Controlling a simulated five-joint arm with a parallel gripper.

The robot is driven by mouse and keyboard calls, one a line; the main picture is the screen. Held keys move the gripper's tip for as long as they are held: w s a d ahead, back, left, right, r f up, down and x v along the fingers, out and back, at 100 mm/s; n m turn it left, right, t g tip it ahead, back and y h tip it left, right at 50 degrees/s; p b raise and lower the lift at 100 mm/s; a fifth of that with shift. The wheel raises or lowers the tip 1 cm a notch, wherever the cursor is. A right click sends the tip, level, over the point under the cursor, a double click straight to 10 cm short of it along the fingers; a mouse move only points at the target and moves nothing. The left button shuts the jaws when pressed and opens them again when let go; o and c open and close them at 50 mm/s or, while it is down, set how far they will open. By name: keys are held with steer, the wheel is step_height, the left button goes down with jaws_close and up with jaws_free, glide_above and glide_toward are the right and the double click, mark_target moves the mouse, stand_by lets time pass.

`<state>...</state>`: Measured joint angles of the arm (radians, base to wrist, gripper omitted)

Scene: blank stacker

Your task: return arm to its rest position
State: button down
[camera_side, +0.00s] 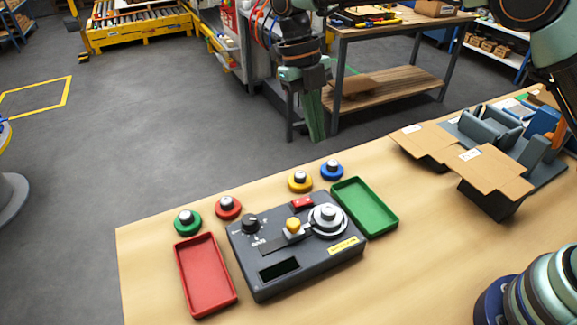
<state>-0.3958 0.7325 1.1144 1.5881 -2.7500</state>
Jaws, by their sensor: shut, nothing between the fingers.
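My gripper (315,115) hangs at the top middle of the side view, beyond and above the table's far edge. Its green fingers point down and are shut, with nothing between them. The dark grey stacker device (262,275) sits on the wooden table below it, with a black knob (250,224), a yellow knob (293,226), a red switch (303,203) and a round silver dial (327,218). My gripper is well apart from the device.
A red tray (205,275) and a green tray (365,206) flank the device. Green (187,222), red (228,207), yellow (300,181) and blue (332,170) round pieces stand behind it. An open cardboard box (495,172) is at the right. The table's middle right (430,255) is clear.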

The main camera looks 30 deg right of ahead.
steer(key=s+d+r+m+t+y, duration=0.1)
steer(key=s+d+r+m+t, duration=0.3)
steer(key=d+r+m, duration=0.8)
steer(key=s+d+f+m+t, duration=0.2)
steer(key=s+m, duration=0.3)
steer(key=m, duration=0.7)
steer(key=s+d+f+m+t, duration=0.2)
steer(key=s+d+m, duration=0.2)
steer(key=m, duration=0.8)
steer(key=shift+s+f+t, duration=0.3)
steer(key=shift+s+t, duration=0.1)
steer(key=shift+s, duration=0.3)
